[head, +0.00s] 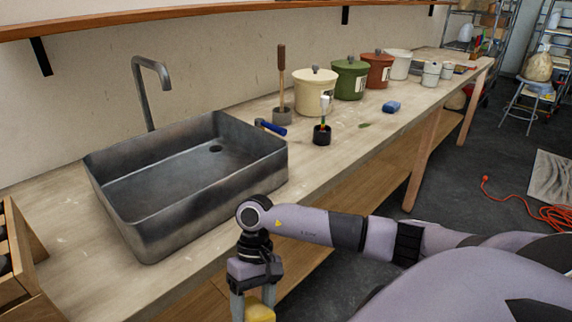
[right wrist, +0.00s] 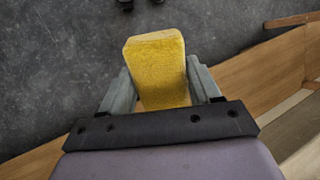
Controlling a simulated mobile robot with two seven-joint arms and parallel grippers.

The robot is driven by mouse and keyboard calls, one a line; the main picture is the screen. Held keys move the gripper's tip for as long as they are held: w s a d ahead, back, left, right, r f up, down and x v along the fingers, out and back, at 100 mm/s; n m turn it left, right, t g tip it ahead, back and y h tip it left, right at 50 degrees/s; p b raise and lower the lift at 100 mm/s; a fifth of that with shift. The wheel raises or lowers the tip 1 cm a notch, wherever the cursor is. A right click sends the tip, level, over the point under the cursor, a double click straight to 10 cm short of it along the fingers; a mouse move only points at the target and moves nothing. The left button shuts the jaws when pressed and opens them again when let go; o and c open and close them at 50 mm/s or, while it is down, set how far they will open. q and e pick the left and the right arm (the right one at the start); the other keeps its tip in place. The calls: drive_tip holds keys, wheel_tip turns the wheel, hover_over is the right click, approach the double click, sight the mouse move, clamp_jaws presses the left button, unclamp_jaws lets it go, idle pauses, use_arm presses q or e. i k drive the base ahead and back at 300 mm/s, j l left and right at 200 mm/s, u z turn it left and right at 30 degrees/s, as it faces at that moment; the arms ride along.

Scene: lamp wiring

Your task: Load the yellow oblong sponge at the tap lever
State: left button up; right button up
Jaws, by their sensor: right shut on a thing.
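My right gripper (head: 252,308) is low in front of the bench, at the bottom of the head view. It is shut on a yellow oblong sponge (head: 261,311). In the right wrist view the sponge (right wrist: 159,70) stands out between the two fingers, over the dark floor. A grey tap (head: 147,83) with a bent spout rises behind the metal sink (head: 137,238). A blue handle (head: 271,128) juts out at the sink's back right corner; I cannot tell if it is the tap lever. The sponge is well apart from both. My left gripper is not in view.
Right of the sink stand a black pot with a brush (head: 322,134), a wooden-handled plunger-like tool (head: 282,80) and several lidded canisters. A wooden crate (head: 22,250) is at left. The bench's front strip is clear.

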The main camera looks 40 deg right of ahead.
sight(282, 131)
drive_tip(key=l, duration=1)
drive_tip(key=l+u, duration=0.15)
drive_tip(key=l, duration=0.85)
drive_tip(key=k+l, duration=0.1)
drive_tip(key=l, duration=0.9)
drive_tip(key=l+u, duration=0.1)
drive_tip(key=l, duration=0.85)
drive_tip(key=k, duration=0.05)
